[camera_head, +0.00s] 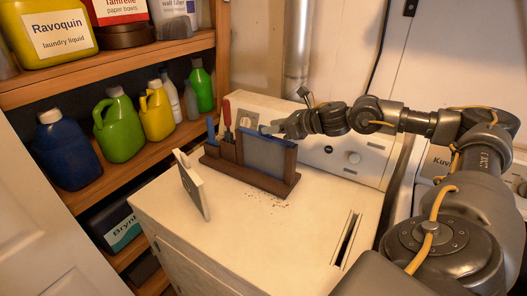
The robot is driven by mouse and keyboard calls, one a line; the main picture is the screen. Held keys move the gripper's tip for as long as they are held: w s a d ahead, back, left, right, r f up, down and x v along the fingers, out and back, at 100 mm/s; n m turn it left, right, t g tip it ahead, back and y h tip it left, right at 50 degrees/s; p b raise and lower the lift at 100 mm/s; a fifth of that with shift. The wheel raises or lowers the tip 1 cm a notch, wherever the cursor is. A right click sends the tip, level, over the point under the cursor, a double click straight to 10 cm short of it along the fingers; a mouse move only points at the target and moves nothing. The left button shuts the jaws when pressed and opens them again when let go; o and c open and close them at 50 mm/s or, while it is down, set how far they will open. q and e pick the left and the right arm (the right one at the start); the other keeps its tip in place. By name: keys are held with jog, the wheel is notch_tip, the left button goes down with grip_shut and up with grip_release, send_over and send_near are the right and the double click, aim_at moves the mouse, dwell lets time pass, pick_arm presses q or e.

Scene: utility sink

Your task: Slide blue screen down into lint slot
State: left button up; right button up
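The blue screen (264,158) stands upright in a dark wooden rack (255,179) on the white machine top. Its face looks grey-blue, with a little blue showing at its top edge. My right gripper (271,130) reaches in from the right and is at the screen's top edge. Its fingertips are too small to tell whether they are closed on the screen. The lint slot (346,240) is a narrow dark opening in the machine top, front right of the rack, with nothing in it. My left gripper is not in view.
A thin whitish panel (192,185) stands tilted left of the rack. The rack also holds a red-handled tool (227,118). Dark crumbs (279,202) lie before it. A control panel (345,148) rises behind. Shelves with bottles (119,127) stand left. The top between rack and slot is mostly clear.

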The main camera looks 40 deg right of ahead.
aim_at(259, 129)
jog(key=shift+w+a, duration=0.1)
jog(key=shift+w, duration=0.05)
jog(key=p+x, duration=0.3)
jog(key=x, duration=0.1)
jog(key=shift+w+a, duration=0.1)
jog(key=shift+w, duration=0.05)
jog(key=shift+w+f, duration=0.25)
jog(key=shift+w, duration=0.1)
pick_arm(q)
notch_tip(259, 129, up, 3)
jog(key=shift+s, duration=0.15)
pick_arm(e)
jog(key=shift+s, duration=0.1)
grip_shut()
